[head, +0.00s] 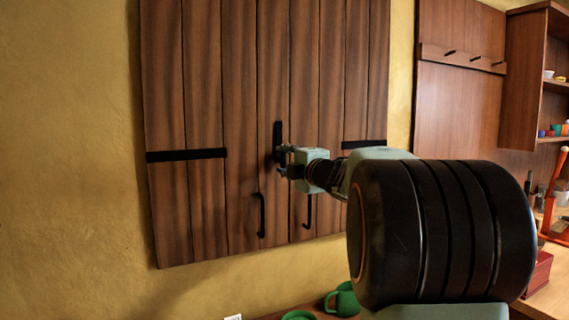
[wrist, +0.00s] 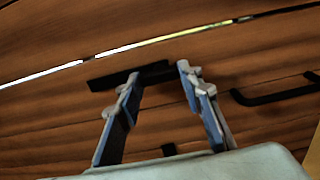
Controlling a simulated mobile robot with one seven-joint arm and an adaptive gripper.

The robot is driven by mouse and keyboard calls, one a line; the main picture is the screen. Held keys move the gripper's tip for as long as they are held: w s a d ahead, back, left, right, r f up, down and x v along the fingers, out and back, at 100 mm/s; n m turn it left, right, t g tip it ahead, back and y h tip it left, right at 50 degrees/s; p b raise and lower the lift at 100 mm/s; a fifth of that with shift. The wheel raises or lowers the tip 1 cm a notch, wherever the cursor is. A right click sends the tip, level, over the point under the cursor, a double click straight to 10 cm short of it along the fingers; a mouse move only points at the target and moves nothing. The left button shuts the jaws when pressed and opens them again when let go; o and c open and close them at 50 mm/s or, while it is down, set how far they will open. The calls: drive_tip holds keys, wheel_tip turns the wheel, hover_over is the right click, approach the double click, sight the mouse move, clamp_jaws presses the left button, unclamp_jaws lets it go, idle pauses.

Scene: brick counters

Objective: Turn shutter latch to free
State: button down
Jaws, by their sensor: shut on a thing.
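The shutter latch (head: 278,134) is a black bar standing upright on the dark wooden shutters (head: 205,100), near their middle seam. In the wrist view the latch (wrist: 108,80) runs across between and beyond my fingertips. My gripper (head: 284,158) is at the lower part of the latch, and its fingers are shut on it. In the wrist view my gripper (wrist: 159,82) shows two fingers set apart with the black bar at their tips. The gripped part is partly hidden by the fingers.
Two black pull handles, left (head: 262,215) and right (head: 308,212), hang below the latch. Black hinge straps (head: 187,155) cross the shutters. Green cups (head: 343,300) stand on the counter below. A wall panel with pegs (head: 462,56) and shelves (head: 528,80) are at the right.

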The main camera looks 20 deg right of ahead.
idle(0.3)
drive_tip(key=c, duration=1.3)
unclamp_jaws()
drive_tip(key=shift+s, duration=0.15)
drive_tip(key=s, duration=1.1)
drive_tip(key=shift+s+d, duration=0.2)
drive_tip(key=shift+s, duration=0.2)
drive_tip(key=shift+r, duration=0.1)
